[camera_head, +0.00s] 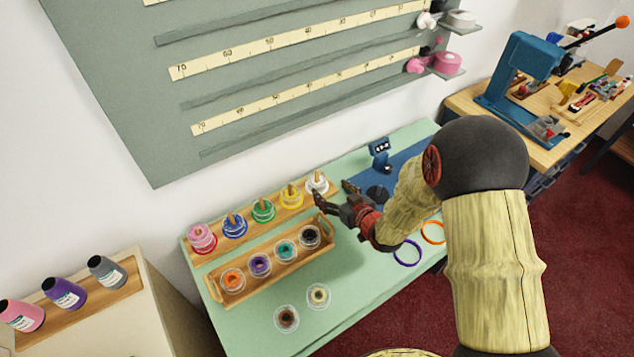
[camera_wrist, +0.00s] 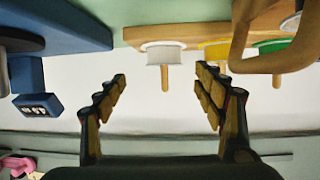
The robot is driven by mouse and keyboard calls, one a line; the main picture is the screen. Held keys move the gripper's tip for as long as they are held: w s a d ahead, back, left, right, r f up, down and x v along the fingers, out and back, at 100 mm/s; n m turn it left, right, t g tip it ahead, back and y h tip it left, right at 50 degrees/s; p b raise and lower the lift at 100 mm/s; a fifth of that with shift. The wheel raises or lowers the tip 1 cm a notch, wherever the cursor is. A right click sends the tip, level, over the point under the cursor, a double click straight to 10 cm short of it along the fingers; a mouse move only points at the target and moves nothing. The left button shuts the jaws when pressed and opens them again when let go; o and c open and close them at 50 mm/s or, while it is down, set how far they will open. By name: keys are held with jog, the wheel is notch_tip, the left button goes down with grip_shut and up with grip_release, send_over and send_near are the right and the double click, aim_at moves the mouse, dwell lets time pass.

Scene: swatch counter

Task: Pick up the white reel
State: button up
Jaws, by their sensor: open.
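The white reel (camera_head: 317,181) sits on the rightmost peg of the long wooden rack (camera_head: 220,238), at the end of a row of coloured reels. In the wrist view the white reel (camera_wrist: 163,54) shows with its wooden peg, centred between my fingers and beyond the tips. My gripper (camera_head: 333,192) is open and empty, just to the right of the reel in the head view. In the wrist view my gripper's two fingers (camera_wrist: 161,78) are spread wide, with nothing between them touching.
Pink, blue, green and yellow (camera_head: 291,197) reels share the rack. A wooden tray (camera_head: 268,272) with a raised handle and several ringed spools stands in front. A blue device (camera_head: 380,153) and blue mat are at right. Two small discs lie on open green counter at the front.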

aim_at(318, 181)
jog(key=x, duration=0.2)
jog(key=shift+w+a+f+b, duration=0.15)
jog(key=shift+a+b, duration=0.1)
jog(key=shift+b, duration=0.05)
jog(key=b+x, duration=0.1)
jog(key=x, duration=0.4)
jog(key=shift+a+b, duration=0.25)
jog(key=shift+b, duration=0.1)
jog(key=shift+r, duration=0.3)
jog(key=c, duration=1.1)
jog(key=shift+c, duration=0.4)
